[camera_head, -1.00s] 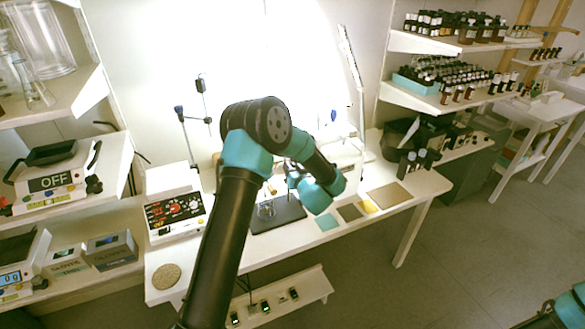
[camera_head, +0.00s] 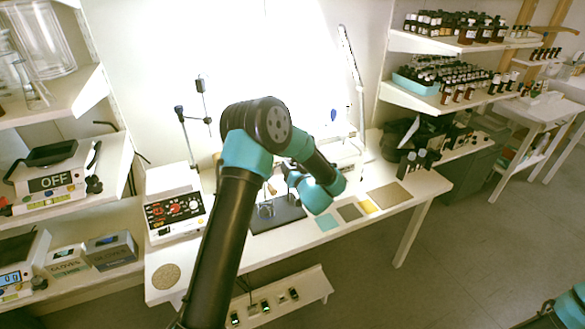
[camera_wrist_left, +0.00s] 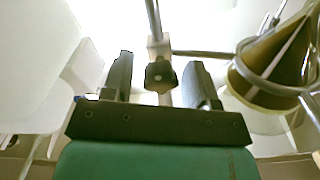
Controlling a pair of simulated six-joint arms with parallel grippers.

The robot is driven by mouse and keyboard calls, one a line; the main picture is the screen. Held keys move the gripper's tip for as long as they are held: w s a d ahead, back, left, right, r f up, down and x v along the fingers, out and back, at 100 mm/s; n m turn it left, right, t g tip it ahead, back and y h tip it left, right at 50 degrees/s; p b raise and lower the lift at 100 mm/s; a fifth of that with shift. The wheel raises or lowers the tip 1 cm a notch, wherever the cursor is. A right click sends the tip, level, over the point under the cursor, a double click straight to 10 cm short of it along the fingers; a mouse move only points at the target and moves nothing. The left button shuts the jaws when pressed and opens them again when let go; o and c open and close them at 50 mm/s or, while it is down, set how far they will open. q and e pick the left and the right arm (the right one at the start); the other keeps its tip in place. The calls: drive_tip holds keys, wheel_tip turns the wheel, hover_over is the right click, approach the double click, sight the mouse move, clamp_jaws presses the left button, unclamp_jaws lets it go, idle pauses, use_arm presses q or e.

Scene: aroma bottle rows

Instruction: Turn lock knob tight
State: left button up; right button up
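In the left wrist view, a dark lock knob (camera_wrist_left: 160,77) with a pale dot shows on a clamp block (camera_wrist_left: 158,46) around an upright metal rod (camera_wrist_left: 153,15). My left gripper (camera_wrist_left: 160,80) is open, with one dark finger on each side of the knob. There are visible gaps between the knob and both fingers. In the head view, my left arm reaches over the bench and its wrist hides most of the gripper and the knob. Only a teal part of my right arm (camera_head: 568,308) shows at the lower right corner; its gripper is out of view.
A brown cone-shaped vessel in a metal ring (camera_wrist_left: 275,65) is close to the right finger. In the head view, a dark base plate (camera_head: 280,217) lies under my wrist. A control box with red knobs (camera_head: 175,212) stands to the left, and coloured mats (camera_head: 388,195) lie to the right.

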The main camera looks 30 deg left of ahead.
use_arm(q)
drive_tip(key=shift+o, duration=0.3)
drive_tip(key=shift+d, duration=0.1)
drive_tip(key=v, duration=1.7)
drive_tip(key=shift+s, duration=0.15)
drive_tip(key=s+d+f+m+h, duration=0.1)
drive_tip(key=s+f+m+h, duration=0.25)
drive_tip(key=f+h, duration=1.1)
drive_tip(key=s+d+f+m+g+h, duration=0.1)
drive_tip(key=s+f+g, duration=0.3)
drive_tip(key=s, duration=0.5)
drive_tip(key=s+d+f+m+g+h, duration=0.1)
drive_tip(key=s+d+f+g+h, duration=0.2)
drive_tip(key=s+f+g, duration=0.2)
drive_tip(key=s+f, duration=0.2)
drive_tip(key=s, duration=0.2)
drive_tip(key=shift+s+g, duration=0.25)
drive_tip(key=shift+g, duration=0.05)
drive_tip(key=shift+f, duration=0.1)
